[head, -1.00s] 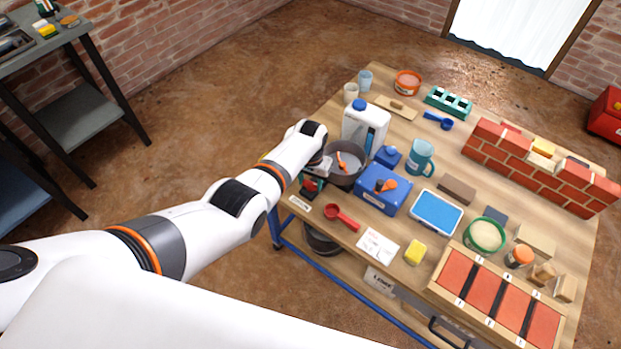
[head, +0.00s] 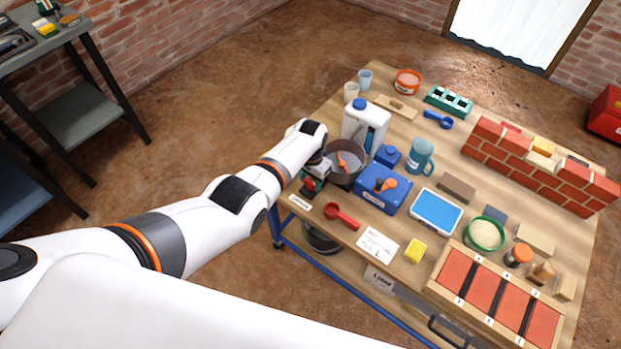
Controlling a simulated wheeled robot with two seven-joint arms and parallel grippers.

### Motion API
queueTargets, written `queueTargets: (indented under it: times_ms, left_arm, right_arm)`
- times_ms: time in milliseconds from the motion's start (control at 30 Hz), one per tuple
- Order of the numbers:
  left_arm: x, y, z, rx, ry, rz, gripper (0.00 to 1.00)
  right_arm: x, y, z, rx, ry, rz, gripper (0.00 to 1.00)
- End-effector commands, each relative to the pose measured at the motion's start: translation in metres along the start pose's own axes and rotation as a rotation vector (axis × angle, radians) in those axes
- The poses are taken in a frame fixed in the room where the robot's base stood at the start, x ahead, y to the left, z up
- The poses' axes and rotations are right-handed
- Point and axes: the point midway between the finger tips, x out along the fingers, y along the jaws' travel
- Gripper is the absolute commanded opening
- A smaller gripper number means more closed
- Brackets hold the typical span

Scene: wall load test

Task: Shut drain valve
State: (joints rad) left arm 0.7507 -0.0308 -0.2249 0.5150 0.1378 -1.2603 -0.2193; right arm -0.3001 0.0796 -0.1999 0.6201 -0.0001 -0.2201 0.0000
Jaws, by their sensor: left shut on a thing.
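My left gripper (head: 314,180) is at the left edge of the workbench, beside a grey round pan (head: 345,175). It is shut on a small red part (head: 309,185), which looks like the drain valve handle. The gripper and wrist hide most of this part, so its exact angle cannot be told. A small white label (head: 299,202) lies on the bench edge just in front of it. The pan has an orange utensil (head: 342,157) in it. My right gripper is not in view.
A white jug (head: 366,122) with a blue cap and a blue box (head: 382,195) stand close to the right of the gripper. A red scoop (head: 340,216) lies in front. A dark bucket (head: 322,238) is below the bench edge. A brick wall piece (head: 540,165) stands at the right.

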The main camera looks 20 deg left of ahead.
Motion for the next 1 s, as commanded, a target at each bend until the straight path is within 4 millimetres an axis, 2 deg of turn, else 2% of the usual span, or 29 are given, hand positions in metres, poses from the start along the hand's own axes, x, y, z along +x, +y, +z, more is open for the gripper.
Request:
queueTargets:
  times_ms: [33, 67, 167, 433, 567, 800, 1000]
  left_arm:
    - [-0.001, 0.000, 0.001, 0.003, -0.002, 0.002, 0.23]
    - [-0.001, 0.000, 0.001, 0.003, -0.002, 0.002, 0.50]
    - [-0.001, 0.000, 0.001, 0.003, -0.002, 0.002, 0.67]
    - [-0.001, 0.000, 0.000, 0.001, -0.001, 0.001, 0.67]
    - [-0.011, 0.000, 0.001, 0.001, -0.003, 0.001, 0.67]
    - [-0.058, 0.000, 0.001, 0.001, -0.005, 0.002, 0.67]
    - [-0.096, 0.001, 0.001, 0.001, -0.004, 0.002, 0.67]
  right_arm:
    - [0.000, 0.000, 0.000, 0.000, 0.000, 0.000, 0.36]
    - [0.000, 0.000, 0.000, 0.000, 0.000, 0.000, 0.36]
    - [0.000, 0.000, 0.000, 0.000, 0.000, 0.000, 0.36]
    - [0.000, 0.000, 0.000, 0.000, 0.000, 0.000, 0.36]
    - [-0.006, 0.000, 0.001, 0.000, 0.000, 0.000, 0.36]
    - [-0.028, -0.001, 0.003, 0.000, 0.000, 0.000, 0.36]
    - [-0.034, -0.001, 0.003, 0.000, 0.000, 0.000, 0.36]
